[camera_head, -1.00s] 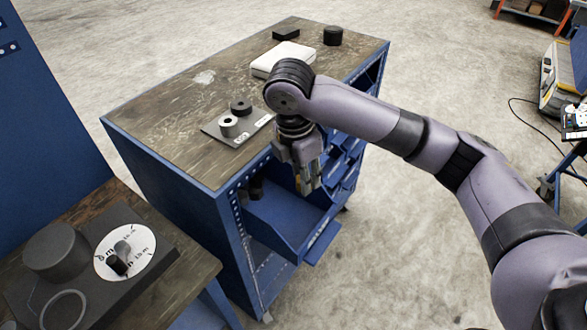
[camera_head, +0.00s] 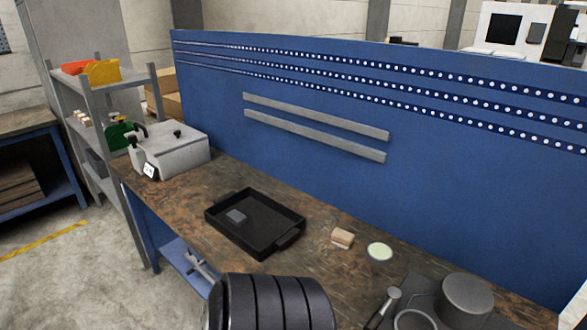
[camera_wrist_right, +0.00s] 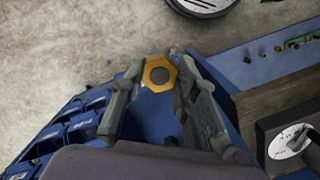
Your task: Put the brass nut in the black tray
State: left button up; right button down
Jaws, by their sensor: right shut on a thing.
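The brass nut (camera_wrist_right: 158,61) is a gold hexagon with a dark hole, seen in the right wrist view. My right gripper (camera_wrist_right: 157,74) is shut on it, one finger on each side, and holds it up off any surface. The black tray (camera_head: 268,222) is shallow and rectangular and lies on the workbench in the head view. A small grey block lies in its left part. The right gripper and the nut are not in the head view; only a dark ribbed part of my arm shows at its bottom edge. My left gripper is not in view.
On the workbench (camera_head: 190,190) stand a grey box-shaped device (camera_head: 172,155) left of the tray, a small wooden block (camera_head: 342,237), a pale round disc (camera_head: 380,251) and a dark cylinder (camera_head: 466,297) to the right. A blue panel (camera_head: 450,150) rises behind.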

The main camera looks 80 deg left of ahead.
aim_at(259, 220)
jog(key=u, duration=1.4)
jog(key=j+u, duration=0.15)
jog(key=u, duration=0.25)
jog(key=i+j+u, duration=0.1)
jog(key=u, duration=0.3)
jog(key=i+j+u, duration=0.1)
jog(key=u, duration=0.25)
jog(key=i+u, duration=0.2)
jog(key=u, duration=0.2)
jog(key=i+j, duration=0.15)
jog(key=i, duration=0.2)
jog(key=i+j, duration=0.1)
jog(key=i, duration=0.25)
